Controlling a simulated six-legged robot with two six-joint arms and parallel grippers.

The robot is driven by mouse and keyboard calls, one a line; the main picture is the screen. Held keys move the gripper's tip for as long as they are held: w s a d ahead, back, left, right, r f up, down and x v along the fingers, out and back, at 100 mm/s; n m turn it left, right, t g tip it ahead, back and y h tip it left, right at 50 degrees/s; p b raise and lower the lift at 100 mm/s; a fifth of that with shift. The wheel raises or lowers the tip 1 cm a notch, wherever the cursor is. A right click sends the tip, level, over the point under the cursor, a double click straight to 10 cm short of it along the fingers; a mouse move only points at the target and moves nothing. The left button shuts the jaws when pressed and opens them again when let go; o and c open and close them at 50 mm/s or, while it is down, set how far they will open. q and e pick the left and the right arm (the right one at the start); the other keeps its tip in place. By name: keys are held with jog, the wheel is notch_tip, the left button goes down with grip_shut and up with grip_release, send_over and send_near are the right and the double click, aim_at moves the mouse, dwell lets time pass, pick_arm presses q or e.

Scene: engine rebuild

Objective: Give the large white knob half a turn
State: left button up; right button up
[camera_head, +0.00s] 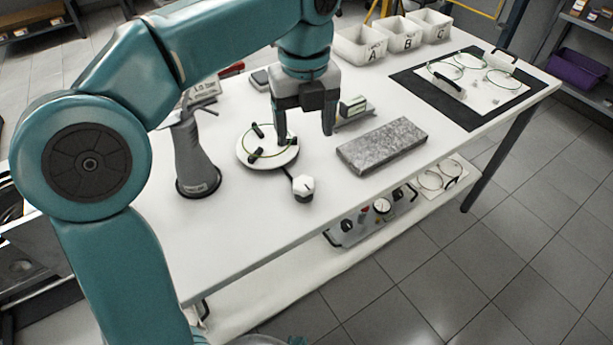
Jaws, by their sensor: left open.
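A white faceted knob (303,185) on a dark round base stands near the front edge of the white table, just in front of a round white plate (254,157). A short dark bar runs between the plate and the knob. My left gripper (305,134) is open, pointing down, with nothing visible between its fingers. It hangs behind the knob in the picture, with its left finger overlapping the plate's right edge. Its height above the table is hard to tell. My right gripper is out of view.
A grey stone block (382,145) lies to the right. Lettered white bins (360,46) stand at the back. A control panel (368,217) sits on the lower shelf.

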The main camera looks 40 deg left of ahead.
aim_at(304, 184)
pick_arm(q)
notch_tip(304, 184, down, 12)
jog(key=b, duration=0.3)
jog(key=shift+s+b, duration=0.1)
jog(key=shift+b, duration=0.3)
jog(key=shift+s+f, duration=0.1)
jog(key=shift+f, duration=0.65)
jog(key=shift+c, duration=0.3)
jog(key=c, duration=1)
